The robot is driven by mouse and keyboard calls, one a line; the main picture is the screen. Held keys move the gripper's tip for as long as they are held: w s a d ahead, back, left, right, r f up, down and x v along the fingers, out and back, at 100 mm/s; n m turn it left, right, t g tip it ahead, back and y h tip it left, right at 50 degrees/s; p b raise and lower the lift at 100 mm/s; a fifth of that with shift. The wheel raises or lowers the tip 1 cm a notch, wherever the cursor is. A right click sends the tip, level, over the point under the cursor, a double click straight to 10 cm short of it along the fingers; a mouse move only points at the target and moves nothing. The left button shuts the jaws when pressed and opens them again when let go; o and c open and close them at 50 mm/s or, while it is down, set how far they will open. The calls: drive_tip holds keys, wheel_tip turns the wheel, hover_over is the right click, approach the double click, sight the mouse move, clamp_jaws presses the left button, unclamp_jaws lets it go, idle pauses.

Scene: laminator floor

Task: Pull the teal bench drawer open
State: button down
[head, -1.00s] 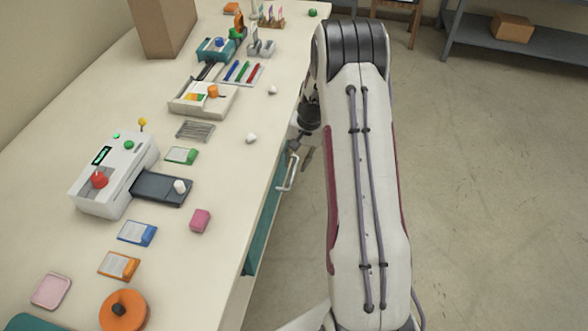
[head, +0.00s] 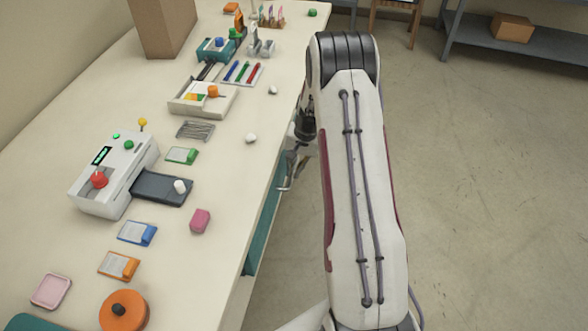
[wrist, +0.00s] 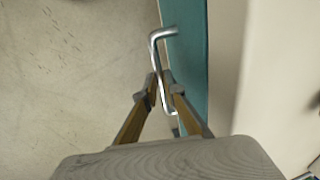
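The teal drawer (head: 262,225) is set in the bench's right side; its teal front (wrist: 193,60) also shows in the wrist view. Its bent metal handle (wrist: 156,52) stands out from the front. My gripper (wrist: 160,82) has one finger on each side of the handle bar, with the tips drawn close together on it. The far end of the handle sticks out past the fingertips. In the head view my gripper (head: 289,176) is beside the bench edge, partly hidden by my arm. No gap shows around the drawer front.
The bench top (head: 222,260) holds a white machine (head: 115,172), a pink block (head: 200,220), an orange disc (head: 123,310) and several small items. A grey shelf (head: 480,55) with a cardboard box stands at the back right. The floor right of my arm is clear.

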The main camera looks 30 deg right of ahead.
drive_tip(key=shift+s+d, duration=0.1)
drive_tip(key=s+d, duration=1.6)
drive_tip(key=shift+s+d, duration=0.4)
drive_tip(key=c, duration=2.1)
unclamp_jaws()
drive_tip(key=shift+c, duration=0.2)
drive_tip(key=shift+r, duration=0.15)
wheel_tip(320, 180, up, 12)
drive_tip(key=s+d, duration=0.1)
drive_tip(key=shift+s+d+f, duration=0.25)
drive_tip(key=shift+d, duration=0.05)
